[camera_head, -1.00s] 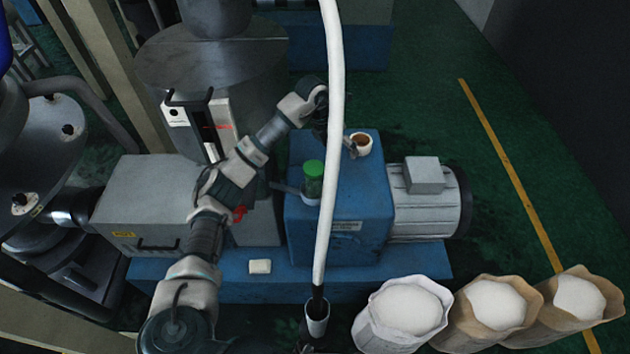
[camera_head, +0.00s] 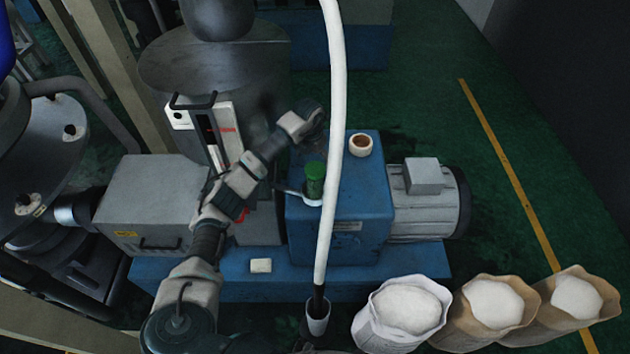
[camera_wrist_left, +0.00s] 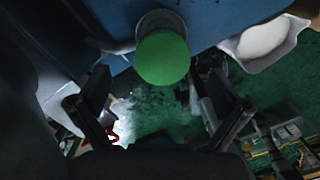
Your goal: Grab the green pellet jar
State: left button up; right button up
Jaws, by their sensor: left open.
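The green pellet jar (camera_head: 314,181) stands upright on the blue machine housing, just left of the white hose. In the left wrist view its round green lid (camera_wrist_left: 163,58) shows at top centre. My left gripper (camera_head: 314,142) is behind the jar in the head view, dark and partly covered by the hose. In the left wrist view my left gripper (camera_wrist_left: 160,88) is open, its fingers to either side with the lid ahead between them. I cannot tell that either finger touches the jar. My right gripper is not in view.
A cream cup (camera_head: 360,145) stands on the blue housing (camera_head: 362,205), right of the white hose (camera_head: 333,120). A grey motor (camera_head: 428,208) is to the right. Several open sacks (camera_head: 405,312) stand in front. A grey metal hopper (camera_head: 215,80) rises behind my left arm.

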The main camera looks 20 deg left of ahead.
aim_at(315, 168)
pick_arm(q)
notch_tip(315, 168, down, 5)
jog(key=shift+r+p, duration=0.1)
jog(key=shift+p, duration=0.5)
jog(key=shift+d+f, duration=0.2)
jog(key=shift+a, duration=0.1)
jog(key=c, duration=1.9)
